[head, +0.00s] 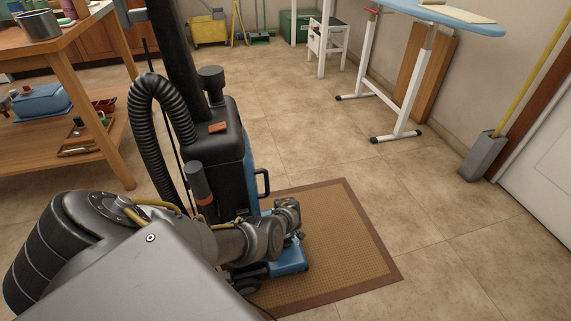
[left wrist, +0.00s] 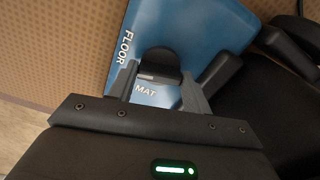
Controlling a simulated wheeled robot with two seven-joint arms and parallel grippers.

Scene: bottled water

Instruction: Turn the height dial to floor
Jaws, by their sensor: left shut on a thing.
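An upright black and blue vacuum cleaner (head: 222,150) stands on the mat. Its blue floor head (head: 290,260) is partly hidden behind my left arm; it also shows in the left wrist view (left wrist: 195,30). The height dial (left wrist: 160,64) is a black knob on the blue head, with the white words FLOOR and MAT printed beside it. A small pale mark shows on the knob's edge near MAT. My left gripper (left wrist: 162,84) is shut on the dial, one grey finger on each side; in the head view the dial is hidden. My right gripper is in neither view.
A tan mat (head: 350,235) with a brown border lies under the vacuum. A wooden workbench (head: 85,30) stands at the left, an ironing board (head: 440,12) at the back right. The tiled floor between is clear.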

